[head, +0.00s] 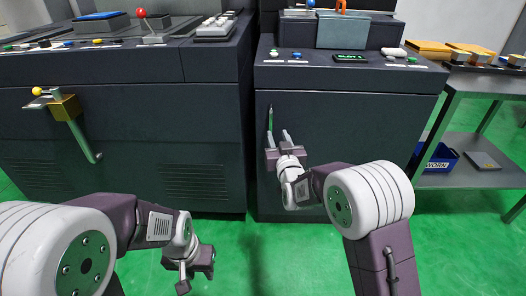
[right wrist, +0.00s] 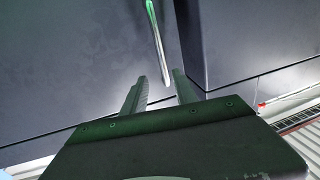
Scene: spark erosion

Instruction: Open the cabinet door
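The dark cabinet door (head: 345,150) is the front panel of the right-hand cabinet, and it looks shut. A slim upright green handle (head: 269,118) is at its left edge; the handle also shows in the right wrist view (right wrist: 157,40). My right gripper (head: 278,138) is just below the handle in the head view. In the right wrist view my right gripper (right wrist: 161,78) is open, with the handle's lower end appearing between the fingertips. I cannot tell whether they touch. My left gripper (head: 190,274) hangs low over the green floor, its fingers unclear.
A left cabinet (head: 150,135) with a brass-mounted lever (head: 75,125) stands across a narrow gap. A grey side table (head: 490,85) with a blue bin (head: 437,160) on its lower shelf is at right. Green floor is clear before the cabinets.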

